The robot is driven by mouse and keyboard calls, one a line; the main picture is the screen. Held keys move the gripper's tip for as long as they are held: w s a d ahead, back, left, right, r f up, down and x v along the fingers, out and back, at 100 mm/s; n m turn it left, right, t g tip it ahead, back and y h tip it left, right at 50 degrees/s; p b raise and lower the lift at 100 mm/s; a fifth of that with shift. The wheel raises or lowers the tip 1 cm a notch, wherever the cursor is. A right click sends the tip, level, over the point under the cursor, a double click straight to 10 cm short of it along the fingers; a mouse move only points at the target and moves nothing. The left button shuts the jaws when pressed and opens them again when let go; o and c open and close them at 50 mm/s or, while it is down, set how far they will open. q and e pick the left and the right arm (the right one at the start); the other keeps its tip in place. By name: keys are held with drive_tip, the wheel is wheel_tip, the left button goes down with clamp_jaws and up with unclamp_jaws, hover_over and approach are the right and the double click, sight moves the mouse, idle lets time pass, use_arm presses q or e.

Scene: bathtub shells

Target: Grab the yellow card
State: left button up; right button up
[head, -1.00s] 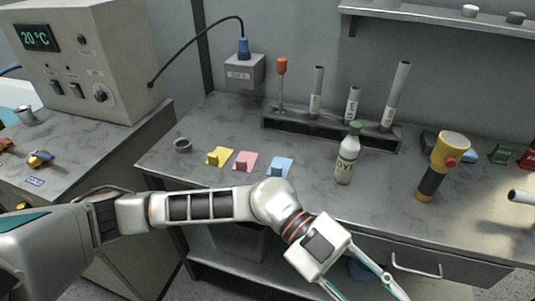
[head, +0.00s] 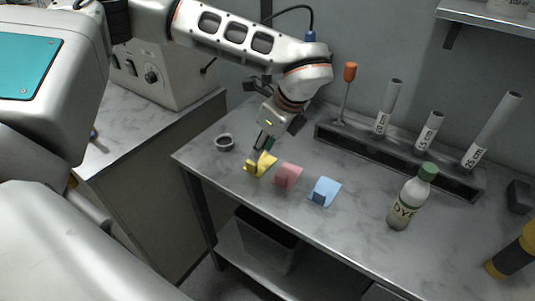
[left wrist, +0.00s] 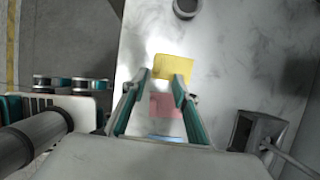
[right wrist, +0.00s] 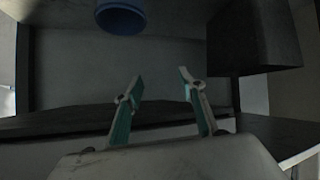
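The yellow card (head: 262,165) lies on the grey counter with a small yellow block-like tab, left of the pink card (head: 288,176) and the blue card (head: 325,191). My left gripper (head: 262,148) hangs pointing down right over the yellow card; contact cannot be made out. In the left wrist view the fingers (left wrist: 162,78) are apart with nothing held. The yellow card (left wrist: 174,66) shows at and just beyond their tips, and the pink card (left wrist: 166,105) shows between the fingers. My right gripper (right wrist: 161,76) is open and empty, low down beside dark shelf space, outside the head view.
A grey ring (head: 224,142) lies left of the yellow card. A dye bottle (head: 408,200) and a rack (head: 400,160) with tubes stand to the right. A yellow-black tool (head: 512,254) is at the far right. A blue round object (right wrist: 121,18) shows in the right wrist view.

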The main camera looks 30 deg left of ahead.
sight(252, 162)
use_arm(q)
drive_tip(key=shift+x, duration=1.15)
drive_tip(key=shift+s+a+f, duration=0.2)
drive_tip(key=shift+a+f, duration=0.05)
drive_tip(key=shift+a, duration=0.1)
drive_tip(key=x, duration=0.3)
drive_tip(key=shift+s+a+f, duration=0.15)
drive_tip(key=shift+a, duration=0.05)
drive_tip(key=shift+a+f, duration=0.2)
drive_tip(key=shift+f, duration=0.3)
clamp_jaws()
use_arm(e)
drive_tip(key=shift+s+f+g, duration=0.2)
drive_tip(key=shift+s+f, duration=0.05)
drive_tip(key=shift+s, duration=0.35)
drive_tip(key=shift+s+f+g, duration=0.2)
drive_tip(key=shift+s, duration=0.4)
